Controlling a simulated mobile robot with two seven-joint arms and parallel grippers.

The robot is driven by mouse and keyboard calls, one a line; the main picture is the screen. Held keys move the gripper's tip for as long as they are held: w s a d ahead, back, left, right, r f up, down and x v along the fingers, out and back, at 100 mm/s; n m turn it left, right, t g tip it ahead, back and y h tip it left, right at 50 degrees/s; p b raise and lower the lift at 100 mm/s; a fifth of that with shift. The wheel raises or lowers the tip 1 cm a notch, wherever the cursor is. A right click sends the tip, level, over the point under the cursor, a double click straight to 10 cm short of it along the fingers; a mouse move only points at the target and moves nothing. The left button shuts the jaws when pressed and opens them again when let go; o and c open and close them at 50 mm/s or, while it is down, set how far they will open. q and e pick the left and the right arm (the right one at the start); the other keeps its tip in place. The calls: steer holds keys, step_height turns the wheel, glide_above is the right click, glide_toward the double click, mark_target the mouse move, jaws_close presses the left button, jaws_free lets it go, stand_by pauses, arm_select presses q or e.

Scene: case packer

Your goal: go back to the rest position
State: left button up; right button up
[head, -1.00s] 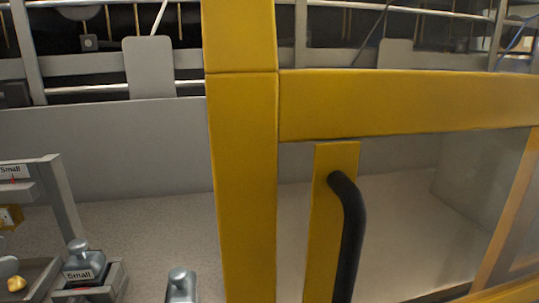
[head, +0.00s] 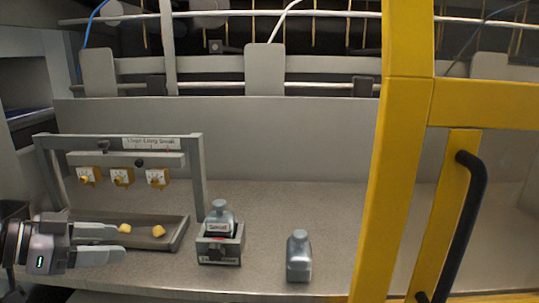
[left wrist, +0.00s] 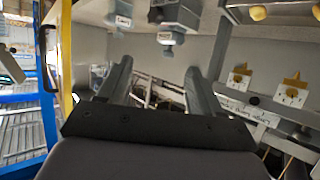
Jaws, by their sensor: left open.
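My left gripper (head: 118,243) is at the lower left of the head view, pointing right. Its two fingers are apart with nothing between them. It shows in front of a shallow grey tray (head: 180,232) holding small yellow pieces (head: 158,231). In the left wrist view the open fingers (left wrist: 160,82) also show empty, with the scene roughly upside down. My right gripper is in neither view.
A grey bottle labelled Small (head: 219,215) sits in a grey holder (head: 220,252); another bottle (head: 299,257) stands on the counter. A grey frame (head: 196,170) carries yellow knobs (head: 121,176). A yellow door frame (head: 398,160) with a black handle (head: 468,220) stands right. Counter between bottle and door is clear.

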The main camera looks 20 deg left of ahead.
arm_select(q)
steer(key=w+d+f+m+h, duration=0.2)
steer(key=w+d+f+h, duration=0.1)
steer(key=d+f, duration=1.7)
steer(key=s+d+f+n+g+y, duration=0.1)
steer(key=s+f+n+y, duration=0.5)
steer(key=f, duration=0.9)
steer(key=s+y, duration=0.2)
steer(key=s, duration=0.1)
steer(key=shift+s+d+p, duration=0.15)
steer(key=shift+s+p, duration=0.2)
steer(key=shift+o, duration=0.4)
